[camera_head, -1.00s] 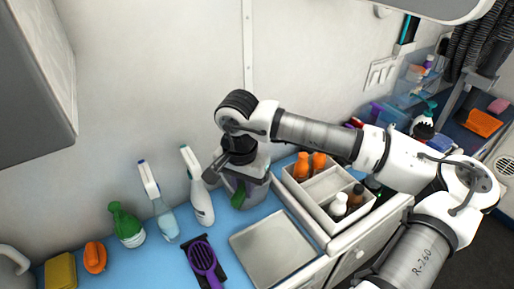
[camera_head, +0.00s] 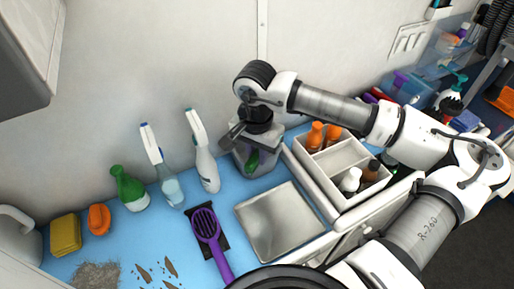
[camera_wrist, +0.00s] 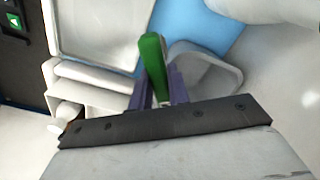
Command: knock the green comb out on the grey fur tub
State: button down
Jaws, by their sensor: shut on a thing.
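The green comb (camera_head: 252,161) is held between the fingers of my gripper (camera_head: 250,150), which points down at the back of the blue counter. In the wrist view the green comb (camera_wrist: 153,55) stands out between the two dark purple fingers of my gripper (camera_wrist: 159,90). The grey fur tub (camera_head: 268,162) stands right at the gripper, partly hidden by it and the comb. The grey tub also shows in the wrist view (camera_wrist: 215,78), beside the comb on the right. I cannot tell whether comb and tub touch.
Two spray bottles (camera_head: 205,168) stand left of the tub. A metal tray (camera_head: 280,222) and a purple brush (camera_head: 207,228) lie in front. A divided box (camera_head: 345,155) with bottles is on the right. Grey fur (camera_head: 97,275) and brown scraps lie front left.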

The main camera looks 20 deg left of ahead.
jog(key=shift+f+b, duration=0.65)
jog(key=shift+b, duration=0.05)
dwell(0.6)
jog(key=shift+b, duration=0.5)
dwell(1.5)
jog(key=shift+r, duration=0.1)
jog(key=shift+r+p, duration=0.3)
jog(key=shift+r, duration=0.6)
jog(key=shift+f+b, duration=1.05)
jog(key=shift+b, duration=0.25)
jog(key=shift+b, duration=0.35)
dwell(1.6)
